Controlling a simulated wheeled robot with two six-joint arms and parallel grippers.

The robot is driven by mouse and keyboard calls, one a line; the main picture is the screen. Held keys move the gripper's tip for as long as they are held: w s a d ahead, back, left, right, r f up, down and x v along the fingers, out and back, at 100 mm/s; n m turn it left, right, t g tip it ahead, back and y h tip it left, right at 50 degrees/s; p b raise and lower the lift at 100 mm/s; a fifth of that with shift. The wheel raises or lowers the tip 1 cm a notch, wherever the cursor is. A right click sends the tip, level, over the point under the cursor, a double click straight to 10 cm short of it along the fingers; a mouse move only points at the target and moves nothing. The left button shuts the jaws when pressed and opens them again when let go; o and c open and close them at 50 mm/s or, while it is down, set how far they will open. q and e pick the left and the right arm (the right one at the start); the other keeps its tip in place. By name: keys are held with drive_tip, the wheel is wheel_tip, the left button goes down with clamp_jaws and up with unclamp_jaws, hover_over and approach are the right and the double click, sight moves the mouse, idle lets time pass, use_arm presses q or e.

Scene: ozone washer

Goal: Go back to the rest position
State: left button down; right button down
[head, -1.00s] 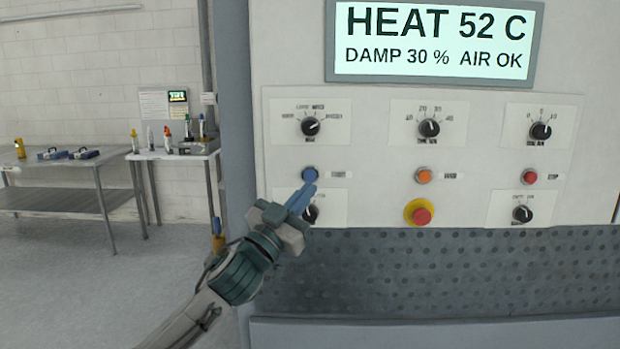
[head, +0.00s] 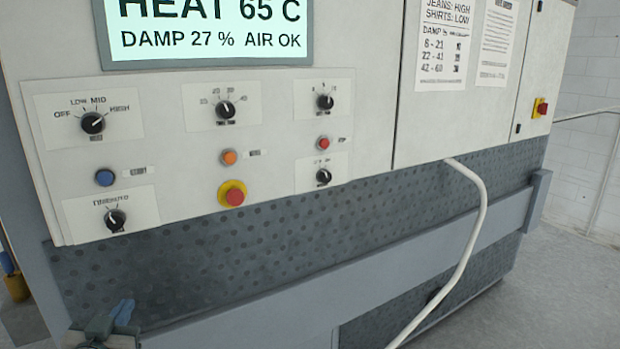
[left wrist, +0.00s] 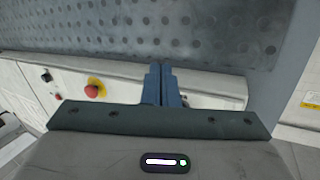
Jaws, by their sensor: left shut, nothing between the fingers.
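My left gripper (head: 124,312) shows at the bottom left edge of the head view, below the control panel and in front of the machine's lower front. Its blue fingers are also in the left wrist view (left wrist: 161,84), closed together with nothing between them. It is clear of the blue button (head: 105,177) and the dials. The rest of the left arm is cut off by the frame. My right gripper is in neither view.
The machine's display (head: 208,32) reads HEAT 65 C, DAMP 27 %, AIR OK. A red emergency button (head: 235,197) sits on a yellow ring. A grey rail (head: 400,262) runs along the front. A white hose (head: 474,225) hangs over it. Floor at right is clear.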

use_arm(q)
drive_tip(key=s+d+f+g, duration=0.2)
drive_tip(key=s+f+g, duration=0.1)
drive_tip(key=s+f, duration=0.4)
drive_tip(key=s+d+f+g, duration=0.1)
drive_tip(key=s+f+g, duration=0.3)
drive_tip(key=f, duration=0.6)
drive_tip(key=s+d+f+g+h, duration=0.1)
drive_tip(key=s+d+f+g, duration=0.2)
drive_tip(key=s+f, duration=0.35)
drive_tip(key=s+d+f+g, duration=0.3)
drive_tip(key=s+f, duration=0.1)
drive_tip(key=s, duration=0.6)
drive_tip(key=s+a+f+g, duration=0.1)
drive_tip(key=a+f, duration=0.1)
drive_tip(key=f, duration=1.4)
drive_tip(key=a+f+g, duration=0.1)
drive_tip(key=a+f, duration=0.1)
drive_tip(key=f, duration=1.4)
drive_tip(key=s+f, duration=1.7)
drive_tip(key=s, duration=0.1)
drive_tip(key=shift+a+g, duration=0.3)
drive_tip(key=shift+g, duration=0.1)
